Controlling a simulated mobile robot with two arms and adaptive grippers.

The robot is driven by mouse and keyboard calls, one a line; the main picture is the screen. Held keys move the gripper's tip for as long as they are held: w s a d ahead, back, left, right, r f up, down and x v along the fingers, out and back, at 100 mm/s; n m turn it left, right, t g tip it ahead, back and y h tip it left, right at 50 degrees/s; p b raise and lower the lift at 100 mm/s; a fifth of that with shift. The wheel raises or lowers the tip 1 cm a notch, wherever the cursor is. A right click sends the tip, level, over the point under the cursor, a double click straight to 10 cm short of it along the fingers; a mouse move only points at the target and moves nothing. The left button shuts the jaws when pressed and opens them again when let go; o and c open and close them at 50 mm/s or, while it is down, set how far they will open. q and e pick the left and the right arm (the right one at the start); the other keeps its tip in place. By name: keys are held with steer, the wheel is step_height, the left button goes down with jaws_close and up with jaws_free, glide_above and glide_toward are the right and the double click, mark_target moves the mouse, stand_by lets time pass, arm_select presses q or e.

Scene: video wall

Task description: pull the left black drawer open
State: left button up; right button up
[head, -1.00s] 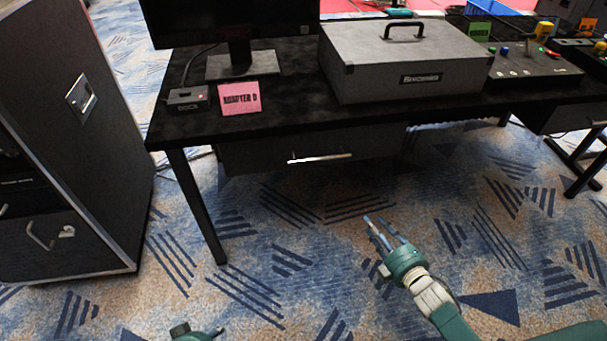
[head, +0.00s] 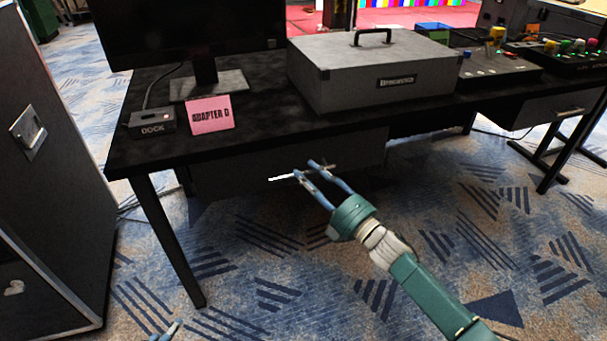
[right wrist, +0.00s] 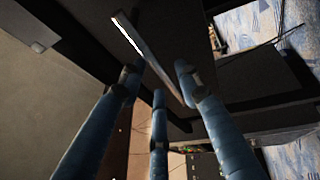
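The left black drawer (head: 235,172) is under the left part of the black desk and looks closed. Its pale bar handle (head: 281,178) is partly covered by my right gripper (head: 307,168), whose blue fingers reach up to it. In the right wrist view the handle (right wrist: 140,42) runs slanting between the fingertips of my right gripper (right wrist: 158,78). These fingers are spread, with one on one side and two on the other; contact is not clear. Of my left gripper (head: 164,331), only blue fingertips show at the bottom edge, low over the carpet.
On the desk (head: 262,120) are a monitor (head: 190,35), a dock box (head: 152,122), a pink card (head: 210,114) and a grey case (head: 375,72). A dark cabinet (head: 45,200) stands at the left. A second drawer (head: 535,110) is at the right. The carpet before the desk is clear.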

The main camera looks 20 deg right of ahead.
steer(key=shift+x, duration=1.1)
arm_select(q)
steer(key=shift+w+d+r+t, duration=0.3)
steer(key=shift+w+r+t, duration=0.2)
steer(key=shift+w+r, duration=0.3)
arm_select(e)
jaws_close()
arm_select(q)
steer(key=shift+f, duration=0.1)
